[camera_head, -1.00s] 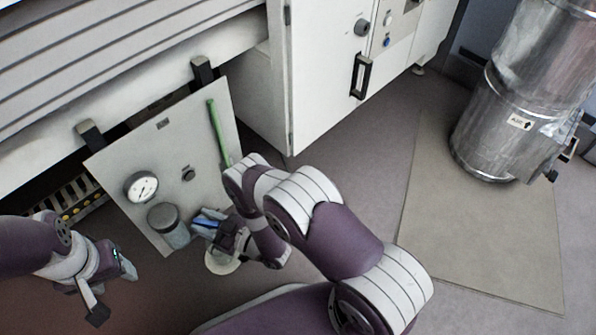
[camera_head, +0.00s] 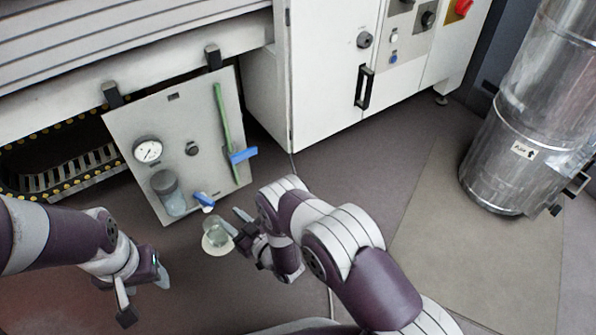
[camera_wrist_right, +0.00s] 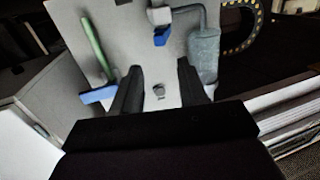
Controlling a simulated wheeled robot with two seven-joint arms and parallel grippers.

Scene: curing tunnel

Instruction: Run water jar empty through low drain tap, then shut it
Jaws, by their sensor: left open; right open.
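The water jar (camera_head: 168,192), a bluish clear bowl under a grey cap, is mounted low on a grey panel; it also shows in the right wrist view (camera_wrist_right: 204,52). Beside its lower end is a small blue tap handle (camera_head: 203,199), also in the right wrist view (camera_wrist_right: 162,36). A clear cup (camera_head: 215,232) stands on a white round pad (camera_head: 216,247) on the floor below. My right gripper (camera_head: 241,222) is open and empty, close to the cup and apart from the tap. My left gripper (camera_head: 143,292) is open and empty, lower left of the panel.
A round gauge (camera_head: 147,151) and dark knob (camera_head: 192,149) sit on the panel (camera_head: 165,118). A green pipe (camera_head: 222,115) with a blue lever (camera_head: 242,155) runs down its right side. A white cabinet (camera_head: 330,80) and metal duct (camera_head: 520,140) stand to the right.

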